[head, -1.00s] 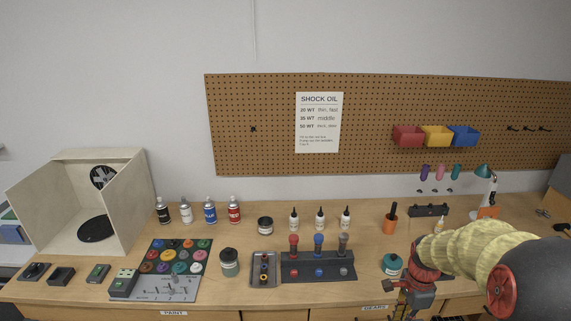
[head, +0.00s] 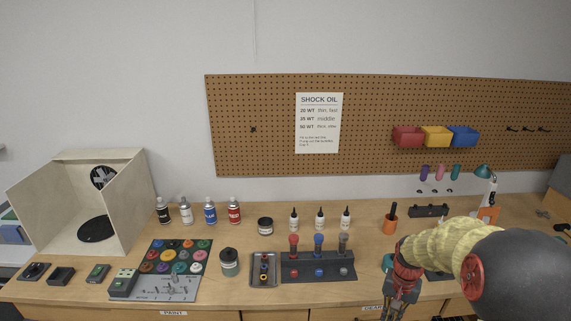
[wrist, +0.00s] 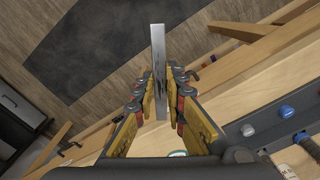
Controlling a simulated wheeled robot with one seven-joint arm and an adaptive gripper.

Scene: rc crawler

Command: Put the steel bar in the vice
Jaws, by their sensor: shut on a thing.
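The steel bar (wrist: 158,55) is a flat, bright metal strip in the wrist view. My gripper (wrist: 161,88) is shut on it, with a yellow-and-red finger on each side, and the bar sticks out well past the fingertips. In the head view my gripper (head: 397,298) hangs at the bench's front edge at the lower right, above the drawer fronts. The bar is too small to make out there. I cannot make out the vice in either view; my arm covers part of the bench's right side.
The wooden bench (head: 220,295) runs across the view. A dark stand with colour-topped tools (head: 318,266) is left of my gripper, and a teal-labelled jar (head: 388,263) is close behind it. An orange cup (head: 390,226) and a lamp (head: 487,190) stand farther back.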

